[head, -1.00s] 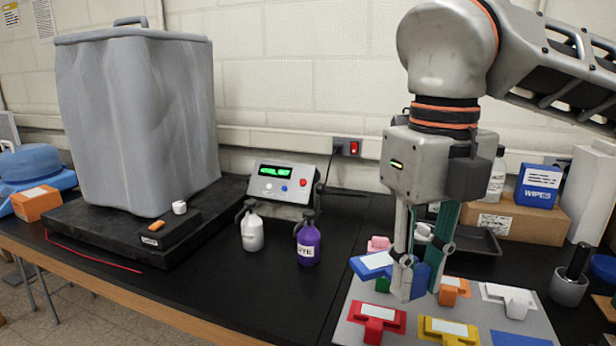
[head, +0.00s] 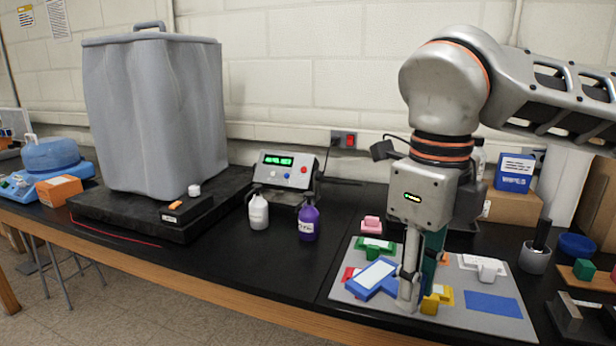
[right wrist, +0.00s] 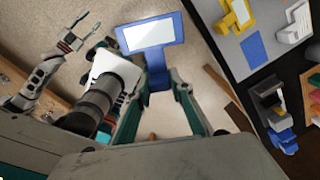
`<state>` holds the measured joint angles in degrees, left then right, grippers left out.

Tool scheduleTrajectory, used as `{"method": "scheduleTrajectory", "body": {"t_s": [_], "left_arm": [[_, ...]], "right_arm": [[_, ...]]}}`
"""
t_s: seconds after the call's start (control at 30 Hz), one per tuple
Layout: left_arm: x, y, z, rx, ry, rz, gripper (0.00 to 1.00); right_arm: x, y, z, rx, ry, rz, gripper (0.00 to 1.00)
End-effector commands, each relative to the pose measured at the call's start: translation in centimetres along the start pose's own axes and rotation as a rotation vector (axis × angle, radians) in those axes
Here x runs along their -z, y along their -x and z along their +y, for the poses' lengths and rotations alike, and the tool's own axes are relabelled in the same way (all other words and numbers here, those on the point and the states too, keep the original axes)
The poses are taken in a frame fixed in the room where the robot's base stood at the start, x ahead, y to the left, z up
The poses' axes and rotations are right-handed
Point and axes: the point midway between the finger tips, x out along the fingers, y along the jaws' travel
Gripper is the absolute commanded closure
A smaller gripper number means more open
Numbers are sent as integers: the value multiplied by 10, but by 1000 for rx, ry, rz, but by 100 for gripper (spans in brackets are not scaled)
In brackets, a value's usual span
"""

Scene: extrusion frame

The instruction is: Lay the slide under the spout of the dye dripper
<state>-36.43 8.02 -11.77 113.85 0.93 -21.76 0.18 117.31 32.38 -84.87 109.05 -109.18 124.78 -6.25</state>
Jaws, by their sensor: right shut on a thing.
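The blue slide (head: 372,279) has a white label and a short handle. My right gripper (head: 412,294) is shut on it, in front of the grey mat in the head view. The right wrist view shows the slide's face (right wrist: 150,35) beyond the fingers, with the floor behind it. My left gripper (right wrist: 78,32) shows open and empty in the right wrist view.
The grey mat (head: 360,240) bears pink, green, red, yellow and white pieces and a bare blue rectangle (head: 494,303). A large grey container (head: 155,115) stands on a black base at the left.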

Motion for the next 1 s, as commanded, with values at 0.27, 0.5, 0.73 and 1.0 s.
{"method": "scheduleTrajectory", "body": {"t_s": [0.27,0.5,0.73,1.0], "left_arm": [[6,2,0,0,4,6,60],[6,5,2,-4,8,2,60],[8,7,2,-6,12,3,60],[10,9,2,-8,15,3,60]], "right_arm": [[-2,-43,-29,16,503,2,98],[2,-84,-52,20,969,7,98],[12,-123,-70,15,1418,12,98],[29,-170,-86,0,1940,5,98]]}}
